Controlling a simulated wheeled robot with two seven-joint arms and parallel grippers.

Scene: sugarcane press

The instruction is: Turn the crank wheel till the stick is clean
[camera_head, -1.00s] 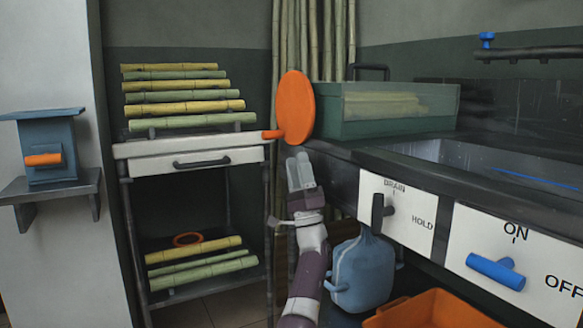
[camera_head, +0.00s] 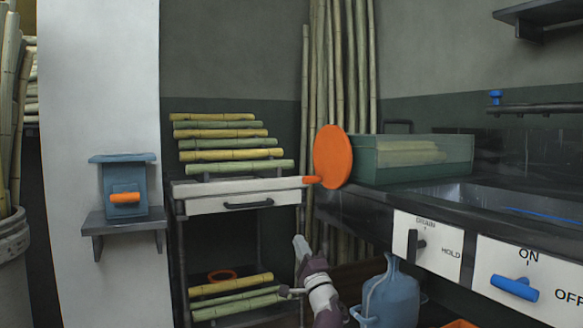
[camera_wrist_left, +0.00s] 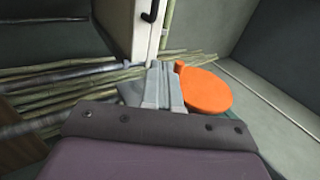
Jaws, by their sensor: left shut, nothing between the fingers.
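The crank wheel is an orange disc (camera_head: 338,150) with a short orange handle (camera_head: 312,180) low on its left side. It stands at the left end of a see-through green box (camera_head: 430,165) that holds yellowish sticks. I cannot tell which stick is the task's or how clean it is. My left gripper (camera_head: 299,243) is below and left of the wheel, apart from it, shut and empty. In the left wrist view its fingers (camera_wrist_left: 162,85) are just left of the disc (camera_wrist_left: 207,92) and its handle (camera_wrist_left: 180,66). My right gripper is not in view.
A cart with a white drawer (camera_head: 235,202) carries cane sticks (camera_head: 230,155) on top and below. The dark counter (camera_head: 360,205) has a sink, a drain switch (camera_head: 415,245) and a blue ON/OFF handle (camera_head: 515,287). A blue jug (camera_head: 392,298) stands under it.

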